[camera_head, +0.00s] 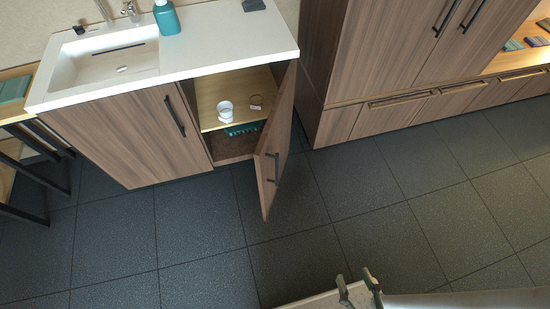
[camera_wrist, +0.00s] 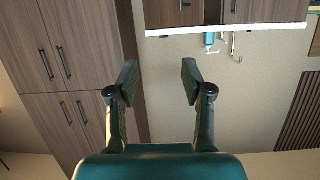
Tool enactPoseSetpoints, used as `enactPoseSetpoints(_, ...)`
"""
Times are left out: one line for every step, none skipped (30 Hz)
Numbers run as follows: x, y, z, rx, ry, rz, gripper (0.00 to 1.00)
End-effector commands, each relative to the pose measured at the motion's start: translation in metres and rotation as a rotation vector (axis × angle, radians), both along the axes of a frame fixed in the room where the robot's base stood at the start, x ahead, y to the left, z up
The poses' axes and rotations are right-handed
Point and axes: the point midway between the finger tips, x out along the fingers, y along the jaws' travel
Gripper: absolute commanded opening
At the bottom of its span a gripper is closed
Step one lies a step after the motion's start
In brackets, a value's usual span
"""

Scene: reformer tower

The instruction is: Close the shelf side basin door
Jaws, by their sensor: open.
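The basin cabinet's right-hand door (camera_head: 273,145) stands wide open in the head view. It is wood-grained with a dark bar handle (camera_head: 272,167), and it swings out toward the floor in front. The cabinet's left door (camera_head: 126,137) is shut. Inside the open part, a shelf (camera_head: 236,102) holds a white cup (camera_head: 225,108) and a small item (camera_head: 256,102). My gripper (camera_head: 357,283) is at the bottom of the head view, open and empty, well apart from the door. In the wrist view my gripper (camera_wrist: 158,82) shows two spread fingers with nothing between them.
A white basin top (camera_head: 225,45) carries a teal bottle (camera_head: 167,18). A tall wooden cabinet (camera_head: 375,50) stands to the right, with low drawers (camera_head: 430,103). A dark-framed rack (camera_head: 30,177) is at far left. The dark tiled floor (camera_head: 375,200) between is clear.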

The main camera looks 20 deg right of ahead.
Motion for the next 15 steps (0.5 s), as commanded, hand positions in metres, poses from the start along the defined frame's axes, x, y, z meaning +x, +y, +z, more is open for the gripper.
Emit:
enactPoseSetpoints(0.005, -0.002, -0.018, 0.031, 0.028, -0.027, 0.29)
enactPoseSetpoints(0.008, -0.003, -0.031, 0.053, 0.05, -0.044, 0.22)
enactPoseSetpoints(0.012, -0.004, -0.049, 0.089, 0.083, -0.067, 0.12)
enactPoseSetpoints(0.015, -0.005, -0.063, 0.119, 0.109, -0.084, 0.04)
enactPoseSetpoints(0.019, -0.005, -0.078, 0.151, 0.137, -0.1, 0.0)
enactPoseSetpoints(0.024, -0.005, -0.096, 0.194, 0.17, -0.12, 0.0)
enactPoseSetpoints(0.028, -0.004, -0.11, 0.228, 0.195, -0.132, 0.0)
enactPoseSetpoints(0.032, -0.003, -0.123, 0.261, 0.221, -0.144, 0.0)
enactPoseSetpoints(0.038, -0.001, -0.14, 0.306, 0.252, -0.157, 0.0)
enactPoseSetpoints(0.043, 0.001, -0.151, 0.34, 0.275, -0.165, 0.0)
enactPoseSetpoints(0.048, 0.003, -0.162, 0.375, 0.297, -0.171, 0.0)
enactPoseSetpoints(0.055, 0.006, -0.177, 0.422, 0.327, -0.177, 0.0)
enactPoseSetpoints(0.061, 0.008, -0.187, 0.458, 0.348, -0.18, 0.0)
enactPoseSetpoints(0.067, 0.011, -0.196, 0.493, 0.366, -0.182, 0.0)
enactPoseSetpoints(0.076, 0.014, -0.208, 0.543, 0.39, -0.182, 0.0)
